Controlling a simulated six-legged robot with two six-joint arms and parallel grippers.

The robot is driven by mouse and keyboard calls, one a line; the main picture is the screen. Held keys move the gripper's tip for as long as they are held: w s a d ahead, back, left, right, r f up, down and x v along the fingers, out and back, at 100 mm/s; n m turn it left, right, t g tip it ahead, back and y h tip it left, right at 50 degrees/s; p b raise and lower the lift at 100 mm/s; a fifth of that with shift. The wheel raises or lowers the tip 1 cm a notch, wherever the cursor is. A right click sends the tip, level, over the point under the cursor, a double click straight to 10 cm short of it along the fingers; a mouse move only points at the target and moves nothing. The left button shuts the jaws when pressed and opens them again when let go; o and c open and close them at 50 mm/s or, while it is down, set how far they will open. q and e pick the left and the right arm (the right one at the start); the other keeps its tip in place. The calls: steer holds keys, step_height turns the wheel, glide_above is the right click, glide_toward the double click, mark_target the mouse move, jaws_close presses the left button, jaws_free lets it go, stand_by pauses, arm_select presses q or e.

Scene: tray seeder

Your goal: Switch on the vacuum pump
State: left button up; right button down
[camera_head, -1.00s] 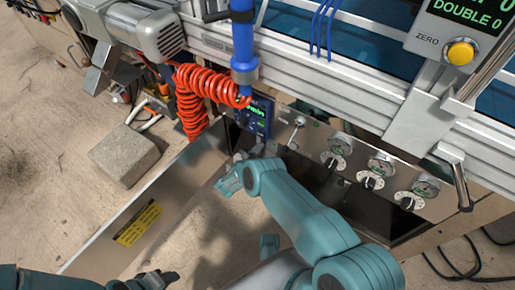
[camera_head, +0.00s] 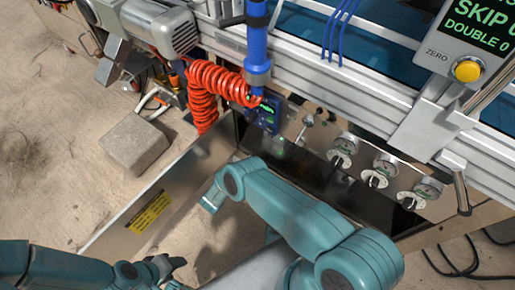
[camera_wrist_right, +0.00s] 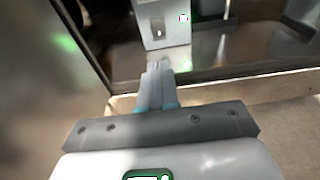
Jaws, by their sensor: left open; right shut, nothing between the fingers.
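In the right wrist view, a light grey box (camera_wrist_right: 165,28) with a small dark rocker switch (camera_wrist_right: 158,29) and a green-lit spot (camera_wrist_right: 184,17) stands ahead of my right gripper (camera_wrist_right: 157,66). That gripper is shut and empty, its fingertips just below the box in the picture. I cannot tell whether they touch it. The setting of the switch is too small to read. In the head view my right arm reaches toward the open cabinet and its fingertips are not clearly visible. My left gripper (camera_head: 178,272) is open and empty at the bottom left.
An open metal door (camera_head: 165,198) with a yellow label stands left of the cabinet. A concrete block (camera_head: 135,142) lies on the floor.

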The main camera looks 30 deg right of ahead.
steer(key=shift+v, duration=2.1)
